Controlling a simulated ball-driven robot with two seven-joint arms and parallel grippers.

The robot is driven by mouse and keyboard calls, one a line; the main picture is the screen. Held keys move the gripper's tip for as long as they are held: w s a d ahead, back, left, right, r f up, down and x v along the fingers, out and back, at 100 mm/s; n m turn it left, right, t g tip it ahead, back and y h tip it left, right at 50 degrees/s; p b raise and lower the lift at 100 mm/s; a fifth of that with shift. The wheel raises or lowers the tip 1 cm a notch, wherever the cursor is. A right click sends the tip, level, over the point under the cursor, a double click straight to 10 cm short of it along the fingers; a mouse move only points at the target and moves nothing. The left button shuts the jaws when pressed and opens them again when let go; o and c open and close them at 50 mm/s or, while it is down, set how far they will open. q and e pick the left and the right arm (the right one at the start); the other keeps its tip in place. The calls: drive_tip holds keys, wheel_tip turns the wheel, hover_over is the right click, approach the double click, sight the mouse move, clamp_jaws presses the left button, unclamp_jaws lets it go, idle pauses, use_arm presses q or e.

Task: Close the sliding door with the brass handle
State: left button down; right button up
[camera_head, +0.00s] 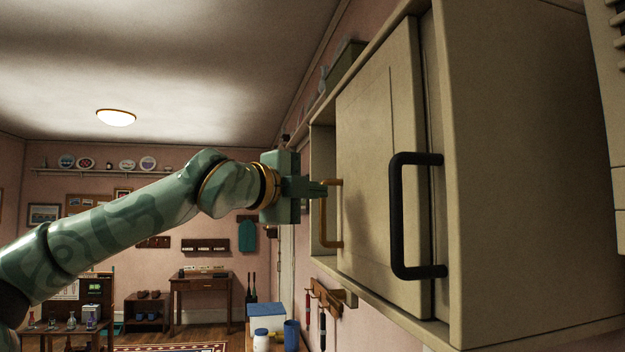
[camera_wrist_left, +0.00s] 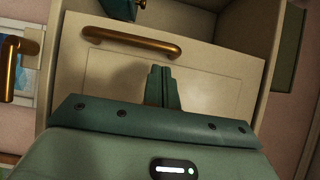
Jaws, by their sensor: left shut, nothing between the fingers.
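A cream wall cabinet (camera_head: 530,170) fills the right of the head view. Left of the brass-handled door, an open gap (camera_head: 321,150) shows the cabinet's inside. The brass handle (camera_head: 324,215) is a bar at that door's left edge; the wrist view shows it whole (camera_wrist_left: 130,42). My left gripper (camera_head: 322,189) is shut and empty, its fingertips at the upper part of the handle. In the wrist view the fingers (camera_wrist_left: 160,80) lie close beside the handle; contact is unclear. My right gripper is out of view.
A green box (camera_head: 345,68) sits on top of the cabinet. Below hang a rack with tools (camera_head: 325,298) and a counter with a blue cup (camera_head: 291,335) and white jar (camera_head: 261,340). A wooden desk (camera_head: 202,290) stands far back. Open air lies left of the cabinet.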

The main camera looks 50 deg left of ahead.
use_arm(q)
drive_tip(key=shift+w+a+f, duration=0.1)
drive_tip(key=shift+w+a, duration=0.35)
drive_tip(key=shift+a, duration=0.15)
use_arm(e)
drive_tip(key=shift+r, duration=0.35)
